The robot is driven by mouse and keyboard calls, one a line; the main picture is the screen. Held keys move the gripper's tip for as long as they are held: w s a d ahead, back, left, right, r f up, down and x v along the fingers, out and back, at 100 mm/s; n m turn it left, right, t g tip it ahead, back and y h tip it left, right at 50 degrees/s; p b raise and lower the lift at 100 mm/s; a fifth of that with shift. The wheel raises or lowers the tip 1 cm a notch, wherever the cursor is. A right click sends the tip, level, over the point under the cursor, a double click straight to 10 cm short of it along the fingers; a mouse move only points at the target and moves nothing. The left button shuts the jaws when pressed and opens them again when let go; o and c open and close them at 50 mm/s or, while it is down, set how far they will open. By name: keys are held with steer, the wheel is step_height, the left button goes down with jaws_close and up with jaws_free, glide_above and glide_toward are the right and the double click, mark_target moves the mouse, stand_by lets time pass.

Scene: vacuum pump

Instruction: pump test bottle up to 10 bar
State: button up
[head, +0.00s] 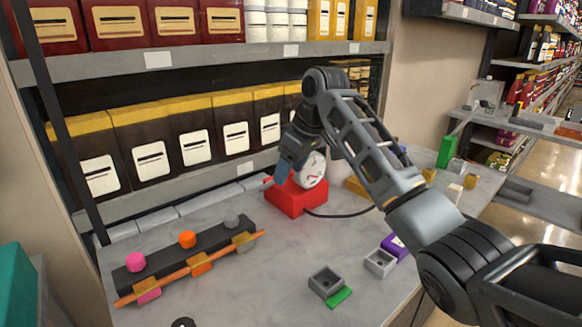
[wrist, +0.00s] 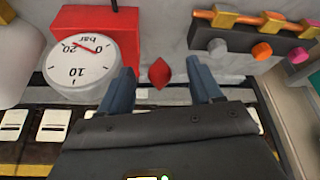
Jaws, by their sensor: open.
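A red pump base (head: 296,198) stands on the grey counter and carries a round white gauge (head: 312,169). In the wrist view the gauge (wrist: 78,62) is marked 0, 10, 20 and bar; its red needle lies near the 0 and 20 marks, exact reading unclear. A small red pointed knob (wrist: 160,73) shows between my fingertips, not visibly gripped. My gripper (head: 284,165) is pitched down over the pump's left side; its blue fingers (wrist: 161,84) are apart. A rounded white body, maybe the test bottle (wrist: 18,55), stands beside the gauge, mostly hidden by my arm in the head view.
A dark rack (head: 190,248) with pink, orange and grey knobs and an orange pipe lies left. A black hose (head: 345,215) runs from the pump. Small grey trays (head: 326,281) lie at the front. Boxed shelves (head: 195,58) stand close behind.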

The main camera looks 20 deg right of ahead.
steer(key=shift+c, duration=0.3)
jaws_close()
stand_by(0.3)
steer(key=s+f+t+b, duration=0.1)
steer(key=f+t+b, duration=0.1)
steer(key=f, duration=0.1)
steer(key=s+d+f+t+y+b, duration=0.1)
steer(key=s+f+t+b, duration=0.1)
steer(key=f+b, duration=0.1)
steer(key=s+f+t+y+b, duration=0.1)
steer(key=f+b, duration=0.1)
steer(key=f, duration=0.1)
steer(key=shift+s+d+f+t, duration=0.2)
steer(key=shift+f+t, duration=0.15)
steer(key=shift+t, duration=0.05)
steer(key=shift+f+t+b, duration=0.3)
steer(key=shift+f+b, duration=0.05)
steer(key=shift+f, duration=0.05)
steer(key=shift+s+d+f+b, duration=0.15)
steer(key=shift+f+b, duration=0.15)
steer(key=shift+f, duration=0.65)
